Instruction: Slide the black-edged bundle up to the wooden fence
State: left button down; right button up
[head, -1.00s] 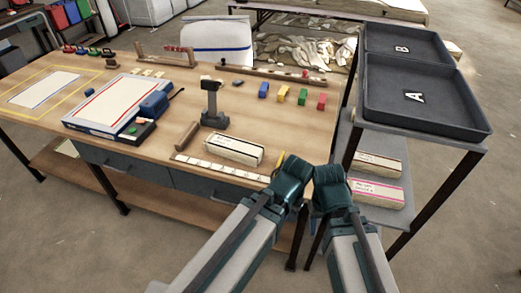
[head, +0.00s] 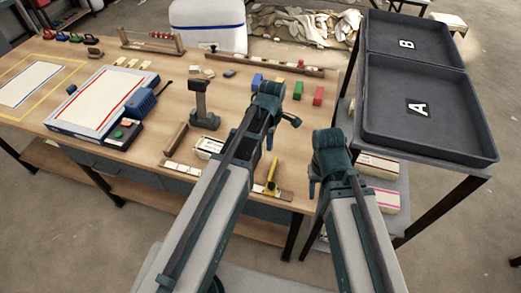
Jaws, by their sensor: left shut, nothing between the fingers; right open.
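The black-edged bundle (head: 209,146), a pale folded cloth, lies near the table's front. My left forearm hides most of it, and only its left end shows. A short wooden bar (head: 175,138) lies just left of it. A long wooden fence (head: 285,66) runs along the table's back, clearly apart from the bundle. My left gripper (head: 271,138) is shut and empty, over the table to the right of the bundle. My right gripper (head: 313,188) is open and empty, by the table's right end. Its fingertips are partly hidden.
A dark post tool (head: 203,106) stands behind the bundle. A strip of pale squares (head: 185,170) and a yellow tool (head: 272,176) lie at the front edge. Coloured blocks (head: 318,95) stand before the fence. Dark trays (head: 420,145) stand at right.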

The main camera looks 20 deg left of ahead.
pick_arm(q)
jog(key=shift+f+b, duration=5.15)
jog(key=shift+b, duration=0.05)
jog(key=a, duration=0.3)
jog(key=shift+a+r, duration=0.2)
jog(key=shift+a, duration=0.3)
jog(key=a, duration=0.9)
jog(key=shift+w+a, duration=0.1)
jog(key=shift+w, duration=0.1)
jog(key=shift+p, duration=0.3)
notch_tip(320, 180, up, 14)
jog(key=p, duration=1.3)
jog(key=shift+p, duration=0.3)
